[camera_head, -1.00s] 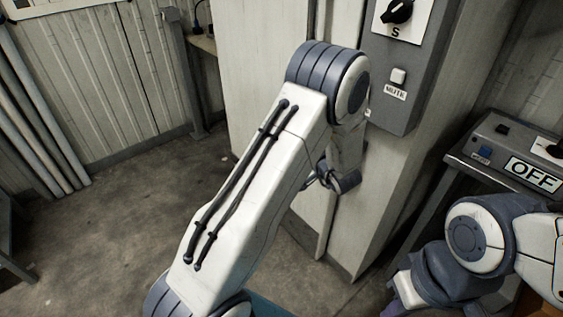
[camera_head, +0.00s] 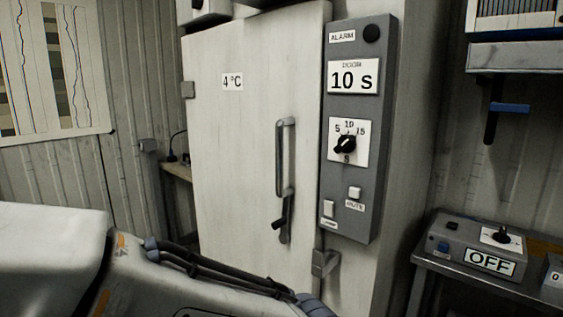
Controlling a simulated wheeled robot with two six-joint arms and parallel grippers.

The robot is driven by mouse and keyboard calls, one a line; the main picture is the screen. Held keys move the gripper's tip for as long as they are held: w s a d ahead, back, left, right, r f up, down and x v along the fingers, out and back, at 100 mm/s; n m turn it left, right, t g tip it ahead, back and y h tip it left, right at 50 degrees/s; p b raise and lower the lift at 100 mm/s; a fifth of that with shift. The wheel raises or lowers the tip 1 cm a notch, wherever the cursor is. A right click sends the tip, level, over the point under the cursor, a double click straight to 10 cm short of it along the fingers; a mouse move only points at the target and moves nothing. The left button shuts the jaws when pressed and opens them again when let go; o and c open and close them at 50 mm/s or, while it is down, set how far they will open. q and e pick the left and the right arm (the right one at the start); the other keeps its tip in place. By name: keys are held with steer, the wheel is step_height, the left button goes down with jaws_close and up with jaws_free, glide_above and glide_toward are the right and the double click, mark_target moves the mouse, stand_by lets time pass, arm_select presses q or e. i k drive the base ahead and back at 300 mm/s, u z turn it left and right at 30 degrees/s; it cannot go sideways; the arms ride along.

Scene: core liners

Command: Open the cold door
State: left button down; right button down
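The cold door (camera_head: 235,150) is a tall white panel with a "4 °C" label (camera_head: 232,82). It looks closed against its frame. A grey vertical bar handle (camera_head: 280,158) is on its right side, with a dark latch lever (camera_head: 284,220) at the handle's lower end. A grey control panel (camera_head: 337,190) right of the door has an ALARM label, a "DOOR 10 s" sign, a black rotary knob (camera_head: 346,146), a MUTE button and another button. My arm crosses the bottom left of the view, but neither gripper's fingers show.
A grey bench (camera_head: 470,279) at the right carries a box marked OFF (camera_head: 488,262). A blue-handled tool (camera_head: 508,108) hangs on the right wall. A chart (camera_head: 50,75) hangs on the left wall, above a small shelf (camera_head: 177,171).

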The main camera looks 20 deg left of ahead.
mark_target(252, 88)
steer(key=z, duration=0.55)
steer(key=k, duration=0.15)
steer(key=u, duration=1.35)
steer(key=i, duration=0.6)
steer(key=u, duration=0.05)
